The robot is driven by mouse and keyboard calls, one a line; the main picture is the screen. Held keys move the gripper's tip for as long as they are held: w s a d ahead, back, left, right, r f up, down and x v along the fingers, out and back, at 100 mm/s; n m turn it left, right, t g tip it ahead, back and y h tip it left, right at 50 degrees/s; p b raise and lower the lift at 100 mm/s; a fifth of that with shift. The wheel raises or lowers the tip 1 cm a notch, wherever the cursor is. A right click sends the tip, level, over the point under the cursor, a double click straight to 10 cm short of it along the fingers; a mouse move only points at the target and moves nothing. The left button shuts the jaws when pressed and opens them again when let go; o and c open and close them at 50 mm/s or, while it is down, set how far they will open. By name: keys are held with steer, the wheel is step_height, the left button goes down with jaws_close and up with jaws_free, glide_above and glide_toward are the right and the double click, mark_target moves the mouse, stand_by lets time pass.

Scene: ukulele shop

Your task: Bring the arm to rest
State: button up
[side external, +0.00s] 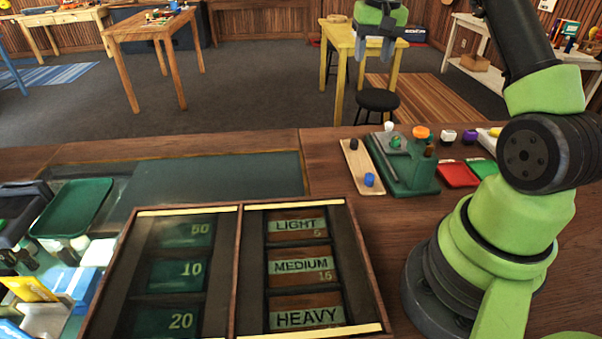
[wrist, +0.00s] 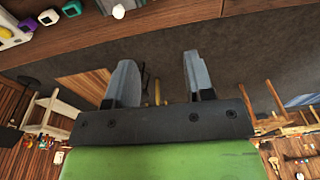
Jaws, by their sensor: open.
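My gripper (side external: 376,47) is raised at the top of the side external view, above and beyond the far edge of the workbench. In the wrist view its two grey fingers (wrist: 158,75) stand apart with nothing between them, so it is open and empty. My green and black arm rises from its base at the right of the bench. The wrist view looks past the fingers at the floor and the bench edge.
A wooden case (side external: 238,265) with labelled compartments lies at the front. A green stand (side external: 412,178), a wooden tray (side external: 352,170) and a red tray (side external: 458,175) sit near my arm. A green tray (side external: 45,222) is at left. A dark mat (side external: 215,183) lies bare behind the case.

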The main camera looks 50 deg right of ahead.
steer(key=s+a+r+n+t, duration=0.1)
steer(key=s+a+r+t, duration=0.15)
steer(key=a+r, duration=0.5)
steer(key=s+a+r+n+t, duration=0.1)
steer(key=s+a+r+n, duration=0.2)
steer(key=a, duration=0.8)
steer(key=s+a+f+n+t+y, duration=0.1)
steer(key=s+a+t+y, duration=0.1)
steer(key=s+a, duration=0.8)
steer(key=s, duration=0.3)
steer(key=shift+f+y, duration=0.4)
